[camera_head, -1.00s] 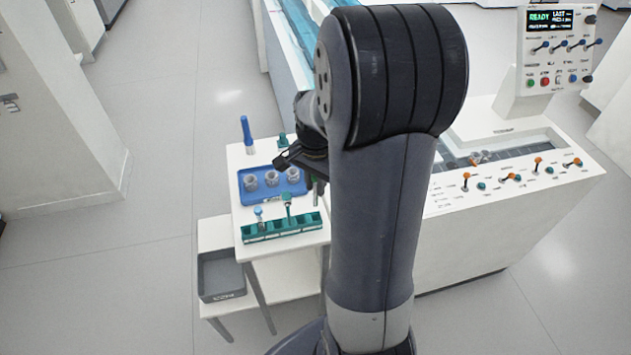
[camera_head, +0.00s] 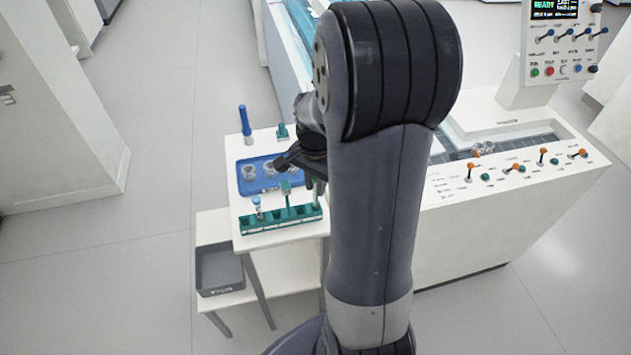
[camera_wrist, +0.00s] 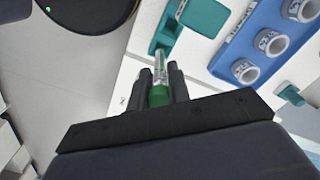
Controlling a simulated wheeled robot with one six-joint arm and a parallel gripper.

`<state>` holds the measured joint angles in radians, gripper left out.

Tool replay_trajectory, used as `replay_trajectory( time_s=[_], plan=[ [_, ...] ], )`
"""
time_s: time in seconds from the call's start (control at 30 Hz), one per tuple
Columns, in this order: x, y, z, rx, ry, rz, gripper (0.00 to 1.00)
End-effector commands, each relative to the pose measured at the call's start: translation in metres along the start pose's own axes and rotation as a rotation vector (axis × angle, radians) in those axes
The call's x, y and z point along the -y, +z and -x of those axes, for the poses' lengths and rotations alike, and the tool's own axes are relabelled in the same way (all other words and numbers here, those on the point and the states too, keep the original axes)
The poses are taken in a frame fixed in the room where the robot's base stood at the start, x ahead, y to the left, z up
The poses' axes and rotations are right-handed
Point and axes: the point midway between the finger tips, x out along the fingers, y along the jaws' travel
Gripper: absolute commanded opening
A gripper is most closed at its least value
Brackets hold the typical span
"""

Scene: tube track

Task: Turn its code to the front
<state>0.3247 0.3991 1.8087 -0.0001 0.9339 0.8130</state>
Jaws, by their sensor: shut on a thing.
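In the wrist view my gripper (camera_wrist: 163,88) is shut on a tube with a green cap (camera_wrist: 158,96) and a clear body (camera_wrist: 160,65). No code can be made out on the tube's visible side. In the head view my gripper (camera_head: 284,166) is above the right part of the small white table, partly hidden by my arm. The green rack (camera_head: 258,228) stands at the table's front and holds a blue-capped tube (camera_head: 256,204). A teal stand (camera_head: 287,190) rises at the rack.
A blue tray (camera_head: 243,186) with grey ring holders lies behind the rack. A blue upright object (camera_head: 245,124) and a small teal piece (camera_head: 282,131) stand at the back. A grey bin (camera_head: 219,268) sits lower left. A white lever console (camera_head: 520,190) stands right.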

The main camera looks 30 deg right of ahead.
Motion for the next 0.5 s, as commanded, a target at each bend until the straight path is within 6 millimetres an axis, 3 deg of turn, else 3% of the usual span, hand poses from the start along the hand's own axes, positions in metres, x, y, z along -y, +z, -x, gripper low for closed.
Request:
replay_trajectory(
  time_s=[0.5],
  plan=[
    [0.0, 0.0, -0.023, 0.001, 0.001, 0.0, 0.05]
  ],
)
